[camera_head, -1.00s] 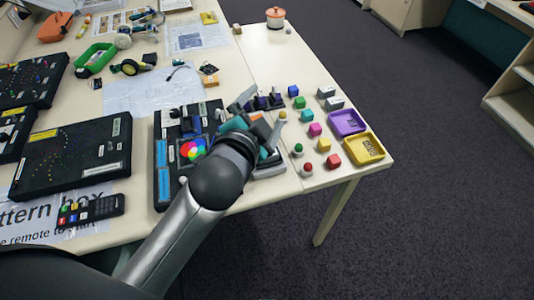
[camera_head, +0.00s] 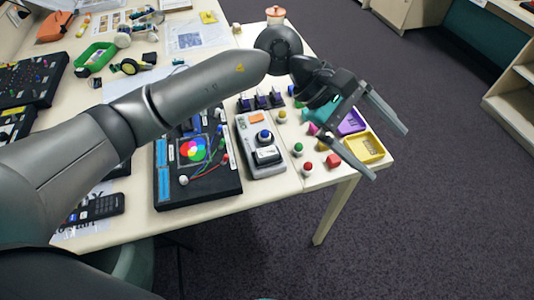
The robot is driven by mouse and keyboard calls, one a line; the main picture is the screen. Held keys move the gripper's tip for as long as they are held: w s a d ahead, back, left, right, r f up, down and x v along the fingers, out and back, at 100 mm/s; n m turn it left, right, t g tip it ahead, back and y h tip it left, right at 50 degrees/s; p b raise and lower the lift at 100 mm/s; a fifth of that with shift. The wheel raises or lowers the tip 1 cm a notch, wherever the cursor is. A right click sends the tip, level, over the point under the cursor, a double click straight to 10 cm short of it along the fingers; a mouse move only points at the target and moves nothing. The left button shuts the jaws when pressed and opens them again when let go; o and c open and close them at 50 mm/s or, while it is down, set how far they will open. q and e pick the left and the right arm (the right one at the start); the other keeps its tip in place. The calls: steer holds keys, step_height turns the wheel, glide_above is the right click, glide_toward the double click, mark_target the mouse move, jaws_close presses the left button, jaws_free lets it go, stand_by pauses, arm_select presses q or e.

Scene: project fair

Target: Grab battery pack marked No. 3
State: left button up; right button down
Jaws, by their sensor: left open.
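No battery pack marked No. 3 can be made out, and no such marking is legible. Two small grey blocks that stood near the trays are now hidden behind my left gripper. My left gripper (camera_head: 391,154) is open and empty, its two fingers spread above the right end of the table. One finger crosses in front of the cubes, and the other reaches past the table's right edge. My left arm crosses the picture from the left. My right gripper is not in view.
Open floor lies right.

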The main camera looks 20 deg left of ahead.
arm_select(q)
steer(key=w+a+f+m+y, duration=0.35)
steer(key=a+y, duration=0.25)
steer(key=a, duration=0.3)
steer(key=t+y, duration=0.2)
steer(key=y, duration=0.3)
glide_above(267, 153)
step_height(267, 153, down, 9)
steer(key=shift+s+r+p, duration=0.1)
steer(key=shift+p, duration=0.3)
steer(key=shift+f+p, duration=0.45)
steer(key=shift+f, duration=2.75)
steer(key=c, duration=1.4)
